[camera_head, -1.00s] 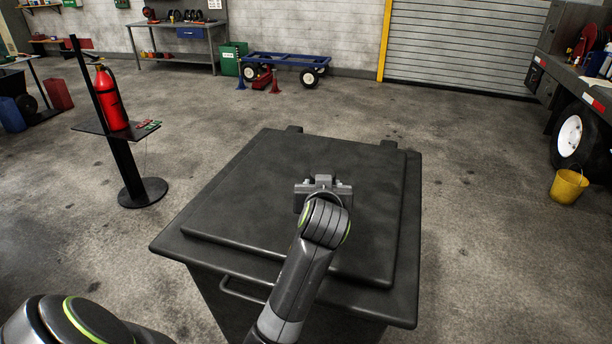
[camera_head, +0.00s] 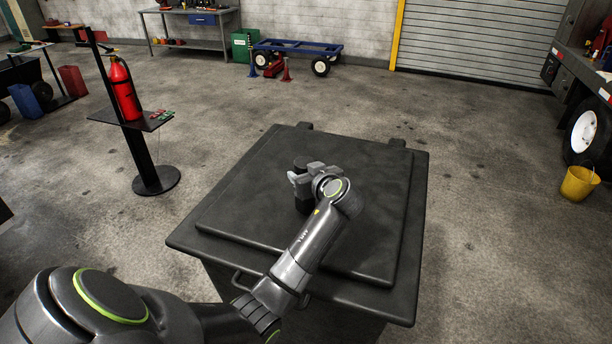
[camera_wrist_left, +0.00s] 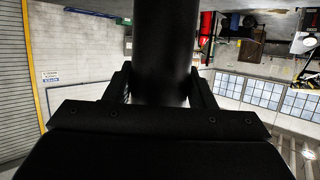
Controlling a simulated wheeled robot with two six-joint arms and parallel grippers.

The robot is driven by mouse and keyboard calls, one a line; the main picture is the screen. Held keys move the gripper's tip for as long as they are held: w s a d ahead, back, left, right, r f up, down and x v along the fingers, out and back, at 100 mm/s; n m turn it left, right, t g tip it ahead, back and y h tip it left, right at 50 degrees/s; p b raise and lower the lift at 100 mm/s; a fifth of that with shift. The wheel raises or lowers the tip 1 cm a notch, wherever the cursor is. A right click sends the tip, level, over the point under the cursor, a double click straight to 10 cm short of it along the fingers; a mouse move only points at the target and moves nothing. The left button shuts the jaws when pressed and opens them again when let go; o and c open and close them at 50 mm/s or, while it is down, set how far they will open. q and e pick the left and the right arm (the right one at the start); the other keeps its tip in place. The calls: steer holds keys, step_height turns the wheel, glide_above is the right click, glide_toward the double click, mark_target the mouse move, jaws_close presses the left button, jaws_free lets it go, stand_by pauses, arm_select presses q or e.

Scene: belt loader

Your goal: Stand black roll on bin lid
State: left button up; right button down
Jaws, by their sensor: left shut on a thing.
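The black bin lid (camera_head: 375,215) lies closed and flat in the middle of the head view. My left gripper (camera_head: 299,178) is over the middle of the lid, pointing to the left. It is shut on the black roll (camera_head: 303,204), which looks upright, with its lower part showing below the fingers. I cannot tell whether the roll's bottom touches the lid. In the left wrist view the roll (camera_wrist_left: 165,45) is a dark cylinder between the two fingers (camera_wrist_left: 162,88). My right gripper is not in view.
The lid around the roll is bare. A stand with a red fire extinguisher (camera_head: 124,90) is at the left. A yellow bucket (camera_head: 579,184) is by the truck wheel at the right. A blue cart (camera_head: 297,48) stands at the back wall.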

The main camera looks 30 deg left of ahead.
arm_select(q)
steer(key=shift+f, duration=0.75)
steer(key=shift+f, duration=0.1)
steer(key=o, duration=0.8)
steer(key=shift+f, duration=0.1)
steer(key=o, duration=0.4)
steer(key=shift+s+d, duration=0.15)
steer(key=shift+d, duration=0.2)
steer(key=shift+r+b+v, duration=0.2)
steer(key=shift+b+v, duration=1.85)
steer(key=shift+v, duration=3.6)
